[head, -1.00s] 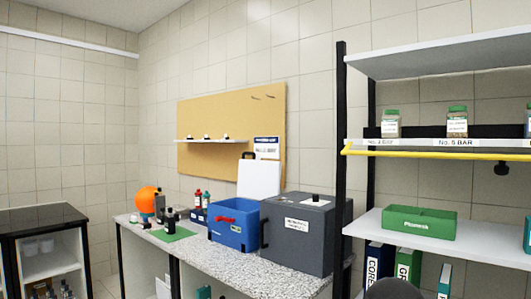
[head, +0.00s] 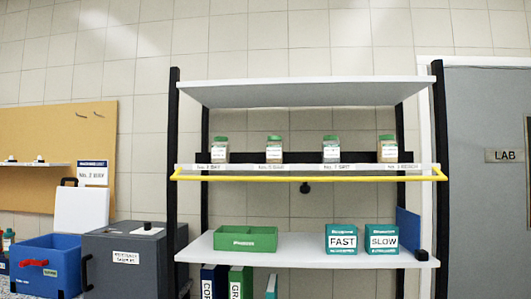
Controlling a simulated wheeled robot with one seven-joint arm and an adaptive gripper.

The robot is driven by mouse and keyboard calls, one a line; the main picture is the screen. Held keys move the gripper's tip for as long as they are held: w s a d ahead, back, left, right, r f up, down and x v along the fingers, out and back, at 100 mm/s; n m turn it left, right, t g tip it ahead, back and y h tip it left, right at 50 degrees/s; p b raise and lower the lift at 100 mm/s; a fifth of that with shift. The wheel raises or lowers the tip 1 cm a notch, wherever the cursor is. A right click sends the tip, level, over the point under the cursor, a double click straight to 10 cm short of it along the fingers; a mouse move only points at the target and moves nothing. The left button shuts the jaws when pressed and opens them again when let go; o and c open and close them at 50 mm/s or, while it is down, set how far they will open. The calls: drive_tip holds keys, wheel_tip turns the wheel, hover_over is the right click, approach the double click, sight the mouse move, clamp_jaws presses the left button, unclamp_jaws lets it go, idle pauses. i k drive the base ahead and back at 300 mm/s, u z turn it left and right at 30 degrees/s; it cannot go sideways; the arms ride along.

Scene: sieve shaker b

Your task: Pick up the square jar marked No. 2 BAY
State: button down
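Several square glass jars with green lids and white labels stand in a row on the upper shelf of the rack. They are a far-left jar (head: 220,150), a second jar (head: 274,149), a third jar (head: 331,149) and a far-right jar (head: 387,148). A white label strip (head: 300,168) runs along the shelf edge beneath them. Its print and the jar labels are too small to read surely, so I cannot tell which jar is No. 2 BAY. My gripper is not in view.
A yellow rail (head: 310,178) runs along the front of the jar shelf. The lower shelf (head: 300,251) holds a green tray (head: 245,239), a FAST box (head: 341,239) and a SLOW box (head: 382,239). A grey case (head: 128,262) and blue bin (head: 45,266) stand left. A grey door (head: 490,210) is right.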

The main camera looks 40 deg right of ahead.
sight(220, 154)
drive_tip(key=u, duration=0.6)
drive_tip(key=k, duration=1.2)
drive_tip(key=z, duration=1.75)
drive_tip(key=i, duration=1.05)
